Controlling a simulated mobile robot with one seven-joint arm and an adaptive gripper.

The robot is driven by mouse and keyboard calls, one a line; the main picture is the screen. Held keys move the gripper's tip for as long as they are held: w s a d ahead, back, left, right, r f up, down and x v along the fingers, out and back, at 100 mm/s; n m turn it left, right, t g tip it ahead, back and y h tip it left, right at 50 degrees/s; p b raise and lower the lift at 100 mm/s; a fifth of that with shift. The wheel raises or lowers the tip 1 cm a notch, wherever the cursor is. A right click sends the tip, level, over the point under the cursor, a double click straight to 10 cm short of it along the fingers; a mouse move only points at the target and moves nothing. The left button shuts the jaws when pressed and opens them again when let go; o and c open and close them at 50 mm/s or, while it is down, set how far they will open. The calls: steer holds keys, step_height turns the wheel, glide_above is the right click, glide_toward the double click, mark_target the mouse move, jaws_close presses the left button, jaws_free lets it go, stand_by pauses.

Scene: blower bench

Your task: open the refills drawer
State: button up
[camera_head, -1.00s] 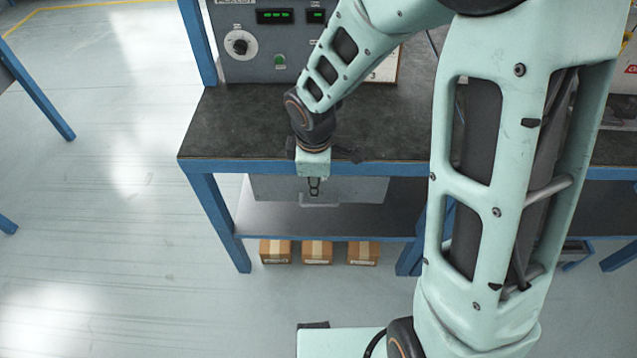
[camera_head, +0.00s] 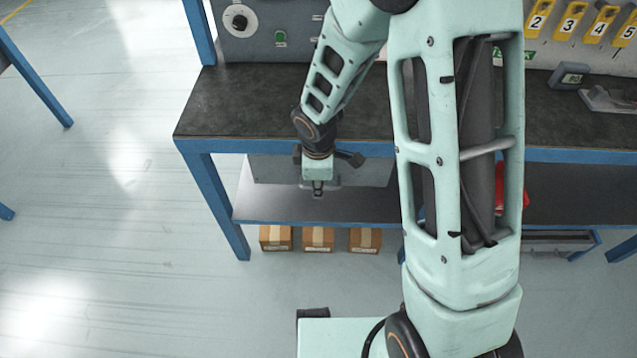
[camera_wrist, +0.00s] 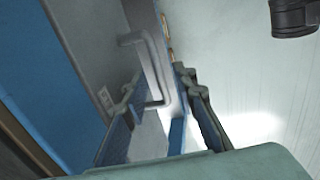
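The grey drawer front (camera_head: 270,170) sits under the left part of the bench top, looking flush beneath the blue rail. I cannot read its label; a small pale plate (camera_wrist: 104,97) shows on it in the wrist view. Its U-shaped grey handle (camera_wrist: 158,72) stands out from the front; in the head view my gripper largely hides it. My gripper (camera_head: 318,191) points down in front of the drawer. In the wrist view my gripper (camera_wrist: 158,80) is open, with one finger on each side of the handle in the picture. I cannot tell whether either finger touches it.
The dark bench top (camera_head: 240,105) and its blue front rail (camera_head: 225,146) lie just above my gripper. A grey lower shelf (camera_head: 270,207) runs below, with cardboard boxes (camera_head: 318,238) beneath it. The floor to the left (camera_head: 110,220) is clear.

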steer(key=shift+c, duration=0.3)
jaws_close()
steer(key=shift+s, duration=0.1)
